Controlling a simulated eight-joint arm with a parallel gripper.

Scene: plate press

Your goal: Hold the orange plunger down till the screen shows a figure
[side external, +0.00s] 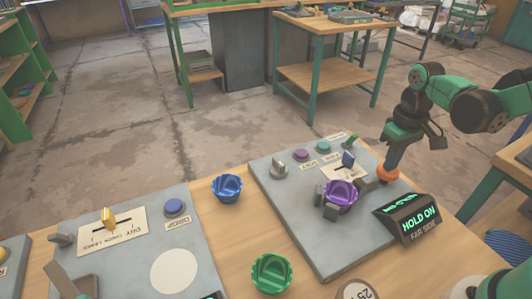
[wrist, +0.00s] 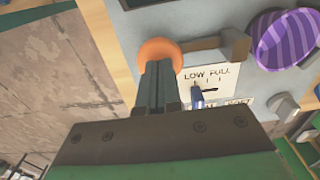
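The orange plunger (side external: 388,174) stands at the right edge of the grey press board (side external: 283,200). My gripper (side external: 389,163) points down at it, with its fingertips on or just over its top. In the wrist view the orange plunger (wrist: 165,50) shows around the tips of my fingers (wrist: 158,66), which lie close together with nothing seen between them. How far the plunger is pressed cannot be told. The dark screen (side external: 415,218) in front of it reads "HOLD ON" in green letters, with "FAR SIDE" below. A purple striped bowl (side external: 341,195) sits between grey blocks beside the plunger.
A blue bowl (side external: 227,188) and a green bowl (side external: 271,273) stand on the wooden table left of the board. A slider plate (wrist: 210,82) marked "LOW FULL" with a blue handle lies near my fingers. Another grey panel (side external: 208,240) is at the left.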

